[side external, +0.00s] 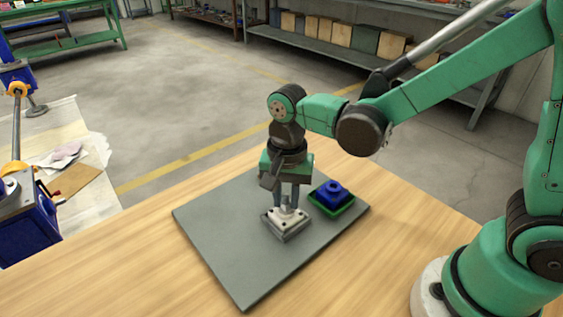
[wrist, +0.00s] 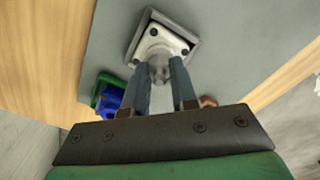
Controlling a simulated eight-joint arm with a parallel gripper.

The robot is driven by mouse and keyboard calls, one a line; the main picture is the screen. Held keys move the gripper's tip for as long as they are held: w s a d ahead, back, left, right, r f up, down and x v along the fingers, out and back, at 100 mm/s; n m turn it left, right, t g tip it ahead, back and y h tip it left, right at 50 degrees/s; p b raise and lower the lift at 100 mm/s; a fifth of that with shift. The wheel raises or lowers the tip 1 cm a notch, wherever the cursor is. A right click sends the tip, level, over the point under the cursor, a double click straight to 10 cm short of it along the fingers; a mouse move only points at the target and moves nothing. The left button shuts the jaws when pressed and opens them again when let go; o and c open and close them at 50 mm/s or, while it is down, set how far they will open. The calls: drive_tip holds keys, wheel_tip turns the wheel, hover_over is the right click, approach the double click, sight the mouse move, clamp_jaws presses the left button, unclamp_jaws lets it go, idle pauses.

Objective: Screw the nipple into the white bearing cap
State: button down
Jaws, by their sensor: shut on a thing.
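The white bearing cap (side external: 286,226) is a square flanged block with dark corner holes, lying on the grey mat. It also shows at the top of the wrist view (wrist: 152,35). My gripper (side external: 286,206) points down directly above the cap's middle. Its two blue-grey fingers are shut on the nipple (wrist: 160,72), a small grey metal piece, with one finger on each side. The nipple's lower end meets or covers the cap's centre in the wrist view. The hole and any thread contact are hidden, so I cannot tell how deep it sits.
A blue cap-like part (side external: 334,193) sits in a green tray (side external: 345,208) on the mat, right of my gripper. A small brown object (wrist: 208,101) shows partly behind my gripper. The grey mat (side external: 235,255) is clear in front and to the left, with wooden table around it.

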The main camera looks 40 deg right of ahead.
drive_tip(key=m, duration=0.3)
drive_tip(key=shift+m, duration=0.4)
drive_tip(key=m, duration=0.4)
drive_tip(key=c, duration=0.8)
unclamp_jaws()
